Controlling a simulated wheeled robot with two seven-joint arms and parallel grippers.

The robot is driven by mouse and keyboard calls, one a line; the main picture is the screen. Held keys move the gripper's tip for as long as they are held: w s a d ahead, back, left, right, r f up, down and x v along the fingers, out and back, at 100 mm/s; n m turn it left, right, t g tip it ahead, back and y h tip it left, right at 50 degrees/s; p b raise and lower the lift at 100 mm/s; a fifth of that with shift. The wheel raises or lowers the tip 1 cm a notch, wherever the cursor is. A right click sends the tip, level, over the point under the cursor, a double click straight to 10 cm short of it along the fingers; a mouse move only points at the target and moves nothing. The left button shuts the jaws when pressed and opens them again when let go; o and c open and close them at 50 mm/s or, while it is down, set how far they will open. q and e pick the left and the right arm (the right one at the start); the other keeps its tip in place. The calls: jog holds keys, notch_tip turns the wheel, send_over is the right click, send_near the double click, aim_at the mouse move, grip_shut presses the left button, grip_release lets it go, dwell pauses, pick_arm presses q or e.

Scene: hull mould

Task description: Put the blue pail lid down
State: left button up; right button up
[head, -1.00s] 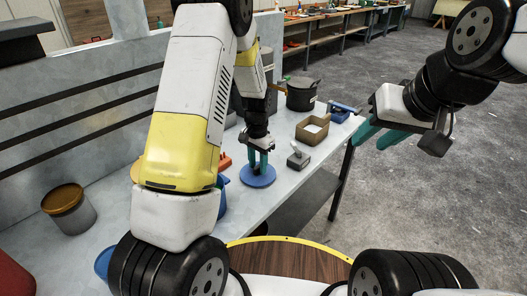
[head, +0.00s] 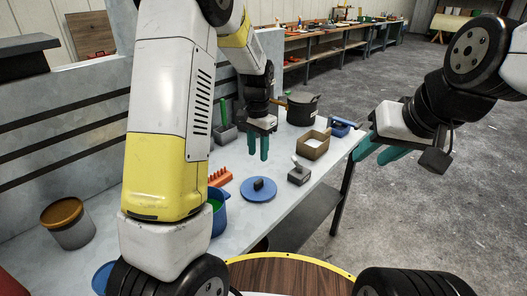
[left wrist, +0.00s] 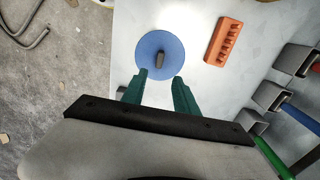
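The blue pail lid (head: 257,194) is a round disc with a dark knob, lying flat on the light grey bench. It also shows in the left wrist view (left wrist: 149,63), apart from the fingers. My left gripper (head: 259,158) is above the bench, higher than the lid, with its green fingers apart and nothing between them; its fingertips show in the left wrist view (left wrist: 160,75). My right gripper (head: 370,152) is off the bench's right side over the floor. Its green fingers look apart and empty. A blue pail (head: 218,212) with green inside is partly hidden behind my left arm.
An orange-red toothed block (head: 220,177) lies left of the lid. A grey block with a handle (head: 299,173) stands right of it, near a cardboard-coloured box (head: 314,144) and a dark pot (head: 302,109). A brown-lidded pail (head: 68,223) is at far left.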

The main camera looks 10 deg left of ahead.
pick_arm(q)
jog(key=s+a+r+n+t+h, duration=0.1)
jog(key=s+r+n+t, duration=0.1)
jog(key=s+r, duration=0.55)
jog(key=s+r+n+t, duration=0.2)
jog(key=s+r, duration=0.3)
jog(key=s, duration=0.3)
jog(key=s+a+r+n+t+h, duration=0.1)
jog(key=s+r+n+t, duration=0.1)
jog(key=s+r, duration=0.3)
jog(key=s, duration=0.3)
jog(key=shift+s+a, duration=0.3)
jog(key=shift+s, duration=0.1)
